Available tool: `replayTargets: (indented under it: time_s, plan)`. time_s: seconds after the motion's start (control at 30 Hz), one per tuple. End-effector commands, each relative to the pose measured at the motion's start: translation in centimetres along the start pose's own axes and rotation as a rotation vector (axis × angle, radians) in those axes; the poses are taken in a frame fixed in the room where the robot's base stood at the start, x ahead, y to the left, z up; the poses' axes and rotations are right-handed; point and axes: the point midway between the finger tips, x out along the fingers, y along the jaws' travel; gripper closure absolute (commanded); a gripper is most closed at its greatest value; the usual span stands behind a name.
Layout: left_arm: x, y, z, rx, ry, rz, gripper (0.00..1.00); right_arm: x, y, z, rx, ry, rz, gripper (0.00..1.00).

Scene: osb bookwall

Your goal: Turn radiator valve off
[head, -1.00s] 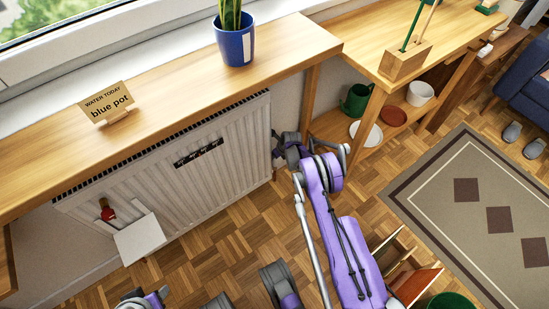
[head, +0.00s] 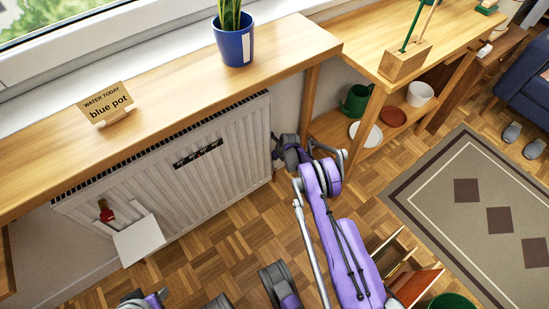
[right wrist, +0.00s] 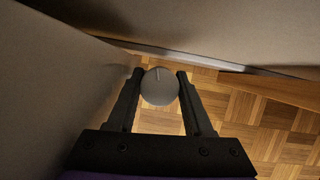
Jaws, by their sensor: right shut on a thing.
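The white ribbed radiator (head: 225,150) hangs on the wall under the wooden sill shelf. In the right wrist view the valve knob (right wrist: 160,88) is a round, pale grey cap with a short line mark near its top edge. My right gripper (right wrist: 159,76) is shut on the knob, one dark finger on each side. In the head view my right arm reaches to the radiator's right end, where the wrist hides the knob and the fingertips. My left gripper is not seen; only purple and grey parts of my own show along the bottom edge.
On the shelf stand a "WATER TODAY blue pot" card (head: 107,102) and a blue pot (head: 235,42) with a plant. A side shelf right of my arm holds a green watering can (head: 356,100) and dishes.

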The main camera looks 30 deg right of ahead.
Motion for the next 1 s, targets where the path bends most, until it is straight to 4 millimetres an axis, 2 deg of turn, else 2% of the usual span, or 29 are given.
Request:
replayTargets:
  time_s: [0.4, 0.8, 0.83, 0.9, 1.0]
  plan:
    - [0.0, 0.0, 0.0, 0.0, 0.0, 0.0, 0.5, -0.06, 0.02, -0.02, -0.324, 0.007, 0.135, 1.0]
    - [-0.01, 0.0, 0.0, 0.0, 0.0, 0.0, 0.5, -0.16, 0.17, -0.06, -0.366, 0.008, 0.154, 1.0]
    - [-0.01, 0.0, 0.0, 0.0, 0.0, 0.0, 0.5, -0.16, 0.18, -0.06, -0.366, 0.008, 0.154, 0.44]
    - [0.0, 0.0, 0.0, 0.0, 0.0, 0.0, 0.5, -0.15, 0.16, -0.06, -0.366, 0.008, 0.153, 0.36]
    - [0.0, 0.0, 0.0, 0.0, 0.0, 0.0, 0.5, -0.14, 0.14, -0.05, -0.366, 0.008, 0.152, 0.36]
